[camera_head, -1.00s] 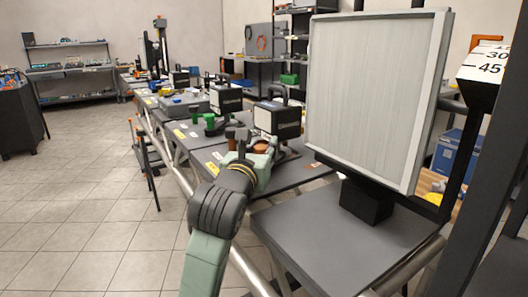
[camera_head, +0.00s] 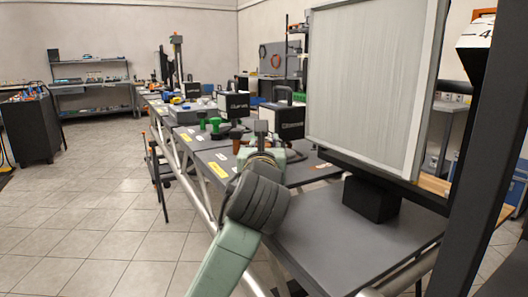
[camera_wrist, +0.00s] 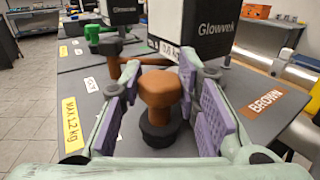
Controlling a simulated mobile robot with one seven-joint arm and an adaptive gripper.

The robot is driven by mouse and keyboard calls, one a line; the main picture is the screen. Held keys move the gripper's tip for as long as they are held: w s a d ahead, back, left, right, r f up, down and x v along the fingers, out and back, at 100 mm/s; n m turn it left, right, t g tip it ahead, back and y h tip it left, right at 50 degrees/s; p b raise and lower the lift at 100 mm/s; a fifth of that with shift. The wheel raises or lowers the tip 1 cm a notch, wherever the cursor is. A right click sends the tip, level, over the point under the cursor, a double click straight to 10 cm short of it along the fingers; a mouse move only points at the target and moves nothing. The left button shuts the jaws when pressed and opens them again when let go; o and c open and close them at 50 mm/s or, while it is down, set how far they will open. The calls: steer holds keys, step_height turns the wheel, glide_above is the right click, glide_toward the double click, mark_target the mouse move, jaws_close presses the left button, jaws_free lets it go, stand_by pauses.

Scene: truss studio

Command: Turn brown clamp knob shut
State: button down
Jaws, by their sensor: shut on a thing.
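The brown clamp knob (camera_wrist: 160,92) stands upright on a dark round base in the wrist view. My gripper (camera_wrist: 163,84) is shut on it, with one purple-padded finger at its left and one at its right. A brown bar (camera_wrist: 138,62) lies just behind the knob. The label "BROWN" (camera_wrist: 264,101) is on the table to the right. In the head view my gripper (camera_head: 262,150) is over the table and hides most of the knob.
A black and white box (camera_wrist: 208,38) stands close behind the knob. A green clamp (camera_head: 216,128) is farther along the table row. A large pale panel (camera_head: 372,80) on a black foot stands to the right. Tiled floor (camera_head: 100,210) is clear on the left.

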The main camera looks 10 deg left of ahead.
steer(key=shift+r, duration=0.1)
steer(key=c, duration=1.2)
jaws_free()
steer(key=shift+s, duration=0.15)
steer(key=s, duration=0.4)
steer(key=s+d, duration=0.1)
steer(key=s, duration=0.6)
steer(key=shift+s+d, duration=0.3)
steer(key=shift+s, duration=0.05)
